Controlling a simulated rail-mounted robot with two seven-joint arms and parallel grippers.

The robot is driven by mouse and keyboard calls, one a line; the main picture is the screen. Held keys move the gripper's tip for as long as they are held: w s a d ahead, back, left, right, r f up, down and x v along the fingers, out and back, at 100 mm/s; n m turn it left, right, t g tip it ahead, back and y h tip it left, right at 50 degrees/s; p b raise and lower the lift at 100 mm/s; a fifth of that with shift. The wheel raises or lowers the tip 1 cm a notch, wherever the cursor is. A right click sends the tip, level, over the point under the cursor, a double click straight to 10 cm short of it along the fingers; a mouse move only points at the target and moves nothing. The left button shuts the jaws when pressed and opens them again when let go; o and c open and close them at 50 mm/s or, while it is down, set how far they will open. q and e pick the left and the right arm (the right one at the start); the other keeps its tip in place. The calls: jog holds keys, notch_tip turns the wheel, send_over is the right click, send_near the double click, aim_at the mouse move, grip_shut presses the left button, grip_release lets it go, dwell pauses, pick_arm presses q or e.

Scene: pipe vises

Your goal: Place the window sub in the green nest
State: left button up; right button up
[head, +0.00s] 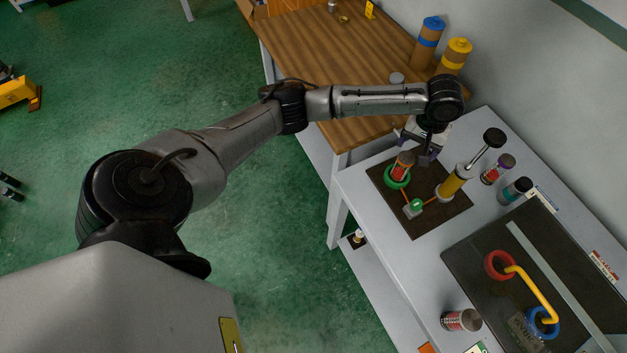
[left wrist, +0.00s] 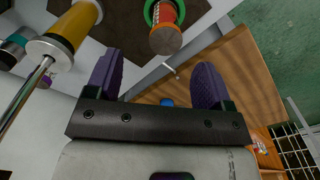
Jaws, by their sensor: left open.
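A short red-orange cylinder with a brown end cap (head: 404,160), which looks like the window sub, stands in the green ring-shaped nest (head: 398,182) on a dark board. In the left wrist view the cylinder (left wrist: 166,38) and part of the green nest (left wrist: 149,12) show at the top, beyond the fingertips. My left gripper (left wrist: 155,72) is open, with nothing between its purple fingers. In the head view the left gripper (head: 424,156) is just beside the cylinder, partly hidden by its own wrist. How firmly the cylinder sits cannot be told. My right gripper is not in view.
A yellow cylinder with a rod and black knob (head: 455,181) stands right of the nest. A small green fitting (head: 413,208) is in front. Bottles (head: 497,170) stand behind. A dark mat (head: 480,262) carries red and blue rings and a yellow pipe. A wooden table (head: 330,45) adjoins.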

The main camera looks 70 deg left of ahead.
pick_arm(q)
jog(key=s+d+f+m, duration=0.2)
jog(key=s+d+f, duration=0.2)
jog(key=s+d, duration=0.1)
jog(key=s+d+f+m+t+h, duration=0.1)
jog(key=s+d+f+m, duration=0.1)
jog(key=s+d+f, duration=0.2)
jog(key=s+d+f+m, duration=0.3)
jog(key=s+d+f, duration=0.2)
jog(key=shift+s+d+h, duration=0.3)
jog(key=shift+h, duration=0.1)
jog(key=s+a+m+t+y, duration=0.1)
jog(key=s+a+m+t, duration=0.1)
jog(key=s, duration=1.8)
jog(key=shift+a+m+y, duration=0.3)
jog(key=shift+a, duration=0.2)
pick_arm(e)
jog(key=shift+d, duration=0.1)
pick_arm(q)
jog(key=shift+w, duration=0.1)
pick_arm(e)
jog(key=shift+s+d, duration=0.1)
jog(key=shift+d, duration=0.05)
